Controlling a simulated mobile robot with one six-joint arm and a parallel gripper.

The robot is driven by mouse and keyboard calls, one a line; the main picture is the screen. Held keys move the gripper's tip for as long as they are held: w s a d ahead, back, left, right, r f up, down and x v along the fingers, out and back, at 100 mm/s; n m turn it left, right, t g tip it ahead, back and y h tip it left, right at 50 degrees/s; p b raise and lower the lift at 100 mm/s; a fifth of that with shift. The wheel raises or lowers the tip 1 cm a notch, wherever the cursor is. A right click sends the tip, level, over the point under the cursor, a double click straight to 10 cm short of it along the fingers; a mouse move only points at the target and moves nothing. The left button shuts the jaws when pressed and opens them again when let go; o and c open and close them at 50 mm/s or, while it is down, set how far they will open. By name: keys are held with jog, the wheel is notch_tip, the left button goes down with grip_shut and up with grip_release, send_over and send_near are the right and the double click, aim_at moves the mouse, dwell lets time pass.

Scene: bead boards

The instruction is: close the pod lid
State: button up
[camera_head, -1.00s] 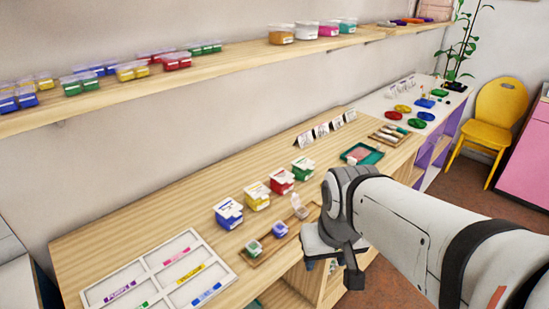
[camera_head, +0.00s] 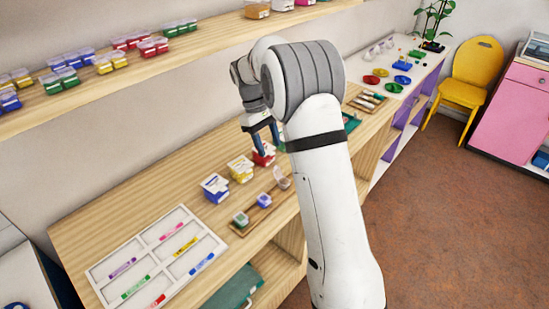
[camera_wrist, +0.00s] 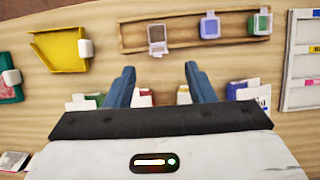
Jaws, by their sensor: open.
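The wooden tray (camera_head: 257,216) on the table holds a row of three small pods. A green pod (camera_head: 241,219) and a purple-blue pod (camera_head: 264,201) look closed. The pod at the far end (camera_head: 283,178) has its clear lid tilted up. In the wrist view the same tray (camera_wrist: 183,33) lies at the top, with the brownish open pod (camera_wrist: 157,36) nearest its left end. My gripper (camera_head: 262,138) is open and empty, with blue fingers pointing down above the red box, beyond the tray. In the wrist view its fingertips (camera_wrist: 159,70) are below the open pod, apart from it.
Blue (camera_head: 215,187), yellow (camera_head: 240,168) and red (camera_head: 263,155) boxes stand in a row behind the tray. A white sectioned tray (camera_head: 205,238) lies at left. A yellow tray (camera_wrist: 57,48) shows in the wrist view. A shelf (camera_head: 180,45) runs along the wall above.

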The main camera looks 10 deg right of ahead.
aim_at(277, 172)
jog(key=x, duration=0.5)
jog(key=w+p+x, duration=0.1)
jog(key=x, duration=0.2)
jog(key=shift+a+f, duration=0.1)
jog(key=shift+f, duration=0.2)
jog(key=shift+c, duration=0.4)
jog(key=c, duration=0.9)
